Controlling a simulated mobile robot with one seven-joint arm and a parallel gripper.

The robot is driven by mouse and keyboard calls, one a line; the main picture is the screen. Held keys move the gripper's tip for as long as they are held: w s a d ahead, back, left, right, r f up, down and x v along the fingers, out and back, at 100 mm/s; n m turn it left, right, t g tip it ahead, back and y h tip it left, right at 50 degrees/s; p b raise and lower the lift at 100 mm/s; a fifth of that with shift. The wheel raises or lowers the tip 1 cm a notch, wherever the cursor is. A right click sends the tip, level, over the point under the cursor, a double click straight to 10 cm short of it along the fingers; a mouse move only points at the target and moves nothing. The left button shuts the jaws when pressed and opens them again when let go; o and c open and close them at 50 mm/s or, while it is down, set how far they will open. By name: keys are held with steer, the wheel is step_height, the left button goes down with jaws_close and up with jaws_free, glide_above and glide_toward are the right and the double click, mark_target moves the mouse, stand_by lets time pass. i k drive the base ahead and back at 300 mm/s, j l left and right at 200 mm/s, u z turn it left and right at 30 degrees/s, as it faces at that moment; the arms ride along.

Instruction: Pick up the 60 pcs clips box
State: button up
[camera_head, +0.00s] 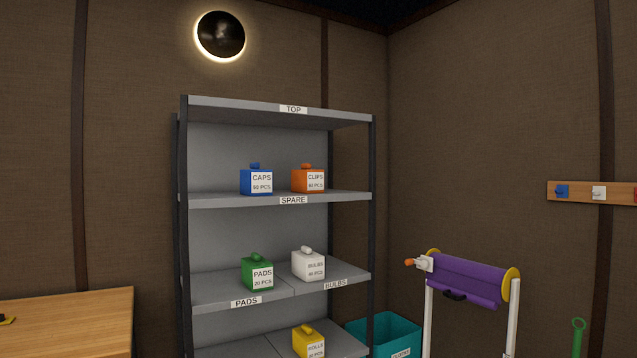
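The clips box (299,181) is orange with a white label that reads CLIPS; the count below it is too small to read surely. It has a small orange knob on top and stands upright on the SPARE shelf (225,201) of a grey rack. A blue CAPS box (248,183) stands to its left on the same shelf, with a gap between them. My gripper is not in view.
Lower shelves hold a green PADS box (251,276), a white BULBS box (301,266) and a yellow ROLLS box (300,344). A teal bin (365,332) and a purple roller stand (466,278) are at right. A wooden table (75,318) is at left.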

mark_target(307, 180)
steer(key=i+j+z, duration=0.3)
steer(key=i+j, duration=0.45)
steer(key=j, duration=0.1)
